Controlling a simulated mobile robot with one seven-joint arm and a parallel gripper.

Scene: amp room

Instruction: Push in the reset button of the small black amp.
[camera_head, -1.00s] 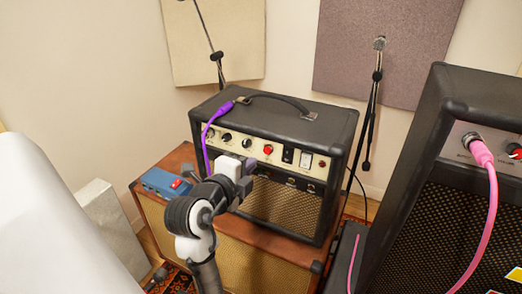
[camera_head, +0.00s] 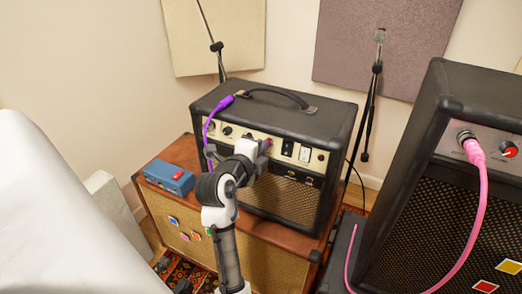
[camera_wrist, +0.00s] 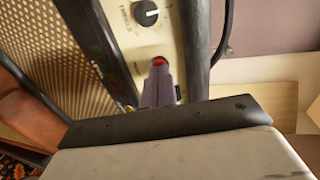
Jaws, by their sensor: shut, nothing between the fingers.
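The small black amp (camera_head: 290,118) stands on a brown cabinet, its cream control panel (camera_head: 314,171) facing me. My gripper (camera_head: 265,148) is shut and empty at the middle of this panel. In the wrist view its fingertips (camera_wrist: 159,72) are right at a red round control (camera_wrist: 158,61), beside a black knob (camera_wrist: 147,14); I cannot tell whether they touch it. A small dark red round part (camera_head: 321,158) sits at the panel's right end, past two switches. No reset label is readable, so I cannot tell which red part is the button.
A purple cable (camera_head: 206,132) hangs at the small amp's left. A blue pedal (camera_head: 168,177) lies on the brown cabinet (camera_head: 265,240). A larger black amp (camera_head: 445,190) with a pink cable (camera_head: 484,200) stands close at right. A microphone stand (camera_head: 371,110) is behind. A white surface fills the left.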

